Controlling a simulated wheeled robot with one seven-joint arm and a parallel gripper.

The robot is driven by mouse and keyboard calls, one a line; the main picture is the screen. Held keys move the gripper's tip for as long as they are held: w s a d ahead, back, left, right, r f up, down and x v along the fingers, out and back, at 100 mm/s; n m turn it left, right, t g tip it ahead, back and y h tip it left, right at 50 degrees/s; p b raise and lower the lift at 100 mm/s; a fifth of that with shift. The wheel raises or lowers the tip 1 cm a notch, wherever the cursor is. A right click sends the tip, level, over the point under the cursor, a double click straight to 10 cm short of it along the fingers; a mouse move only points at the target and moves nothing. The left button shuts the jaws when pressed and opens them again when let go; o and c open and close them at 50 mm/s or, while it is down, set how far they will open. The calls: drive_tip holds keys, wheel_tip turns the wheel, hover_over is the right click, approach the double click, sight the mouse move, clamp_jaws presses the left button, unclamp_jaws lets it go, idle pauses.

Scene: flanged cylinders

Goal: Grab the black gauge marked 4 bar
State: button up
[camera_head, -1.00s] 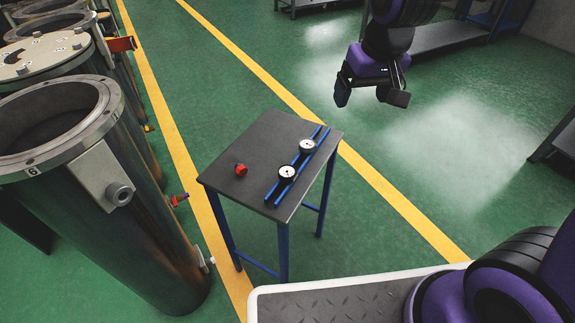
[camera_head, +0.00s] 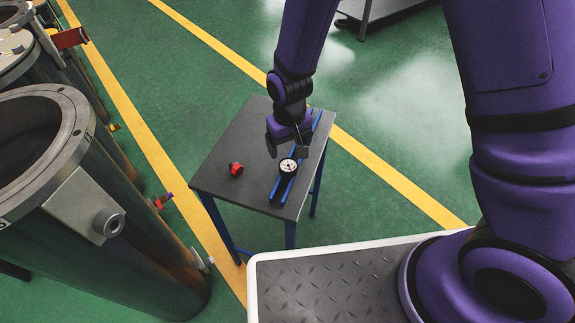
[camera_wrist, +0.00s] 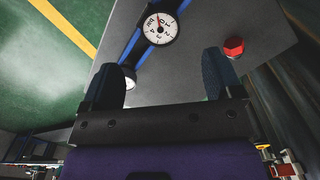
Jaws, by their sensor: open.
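I cannot tell which is marked 4 bar. My gripper (camera_head: 287,150) is open and empty above the table, its fingers apart in the wrist view (camera_wrist: 163,72).
A red knob-like part (camera_head: 236,169) lies on the grey table (camera_head: 222,185), left of the rails (camera_head: 279,190). It also shows in the wrist view (camera_wrist: 234,46). Large flanged cylinders (camera_head: 110,240) stand at the left. Green floor with yellow lines lies around the table.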

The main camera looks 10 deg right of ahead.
sight(289, 166)
drive_tip(key=shift+s+f, duration=0.1)
drive_tip(key=shift+f, duration=4.85)
drive_tip(key=c, duration=1.1)
drive_tip(key=shift+r, duration=0.2)
